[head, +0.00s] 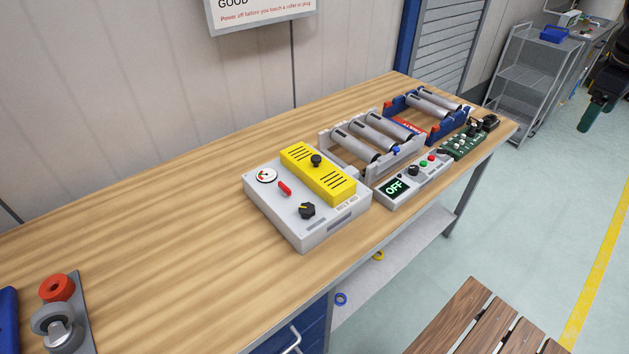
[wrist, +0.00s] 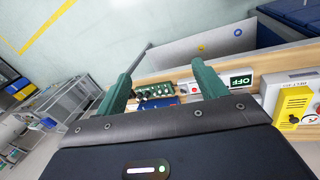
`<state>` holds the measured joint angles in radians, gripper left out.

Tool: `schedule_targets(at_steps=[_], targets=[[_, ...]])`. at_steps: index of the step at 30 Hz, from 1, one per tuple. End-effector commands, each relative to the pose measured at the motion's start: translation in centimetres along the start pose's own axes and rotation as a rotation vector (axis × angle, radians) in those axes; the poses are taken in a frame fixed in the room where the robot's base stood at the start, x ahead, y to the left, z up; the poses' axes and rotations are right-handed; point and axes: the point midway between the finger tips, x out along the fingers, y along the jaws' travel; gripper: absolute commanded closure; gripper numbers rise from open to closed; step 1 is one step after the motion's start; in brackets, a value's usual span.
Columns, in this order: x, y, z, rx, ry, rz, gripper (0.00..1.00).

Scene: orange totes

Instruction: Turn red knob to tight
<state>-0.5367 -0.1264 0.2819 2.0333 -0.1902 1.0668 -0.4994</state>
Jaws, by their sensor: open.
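Several red parts show, and I cannot tell for certain which is the red knob. A small red lever-like piece (head: 284,188) sits on the grey control box (head: 275,217), beside a round dial (head: 265,176) and a black knob (head: 307,211). A red round piece with a dark centre (head: 57,288) lies at the bench's near left, by a grey ring. My gripper (head: 590,118) is at the far right in the head view, well away from the bench top items. In the wrist view my gripper's green fingers (wrist: 168,60) are spread apart with nothing between them.
A yellow slotted block (head: 318,172) with a black knob is on the box. Right of it are a roller stand (head: 335,155), an OFF display panel (head: 396,189), a blue roller stand (head: 447,126) and a green board (head: 462,145). The bench's left middle is clear.

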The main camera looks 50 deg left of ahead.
Motion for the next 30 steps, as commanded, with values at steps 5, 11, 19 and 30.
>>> schedule_targets(at_steps=[5,11,19,30], targets=[[0.6,-3.5,-8.3,-0.258,0.008,-0.024,0.29],[1.3,-9.2,-16.8,-0.535,0.026,-0.05,0.29],[2.2,-19.6,-26.7,-0.899,0.063,-0.088,0.29],[3.7,-37.8,-36.2,-1.368,0.134,-0.153,0.29]])
